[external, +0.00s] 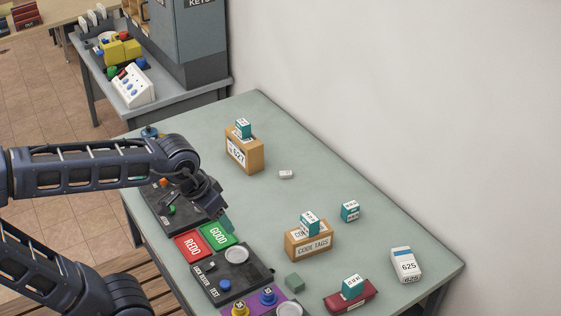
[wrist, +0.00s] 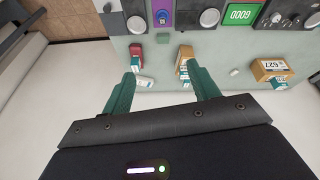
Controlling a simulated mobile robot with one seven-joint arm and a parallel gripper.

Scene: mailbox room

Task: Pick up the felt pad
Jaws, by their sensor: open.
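A small grey-green block (external: 294,283), which looks like the felt pad, lies on the table between the code tags box and the dark test panel. My gripper (external: 224,221) is above the green GOOD tile, up and to the left of the pad in the external view. In the wrist view my gripper (wrist: 162,85) has its two green fingers apart with nothing between them. It does not touch the pad.
The wooden code tags box (external: 308,240) and a dark red holder (external: 349,297) with a teal box flank the pad. The dark test panel (external: 232,272) lies left of it. A white 625 box (external: 407,264) stands near the right edge.

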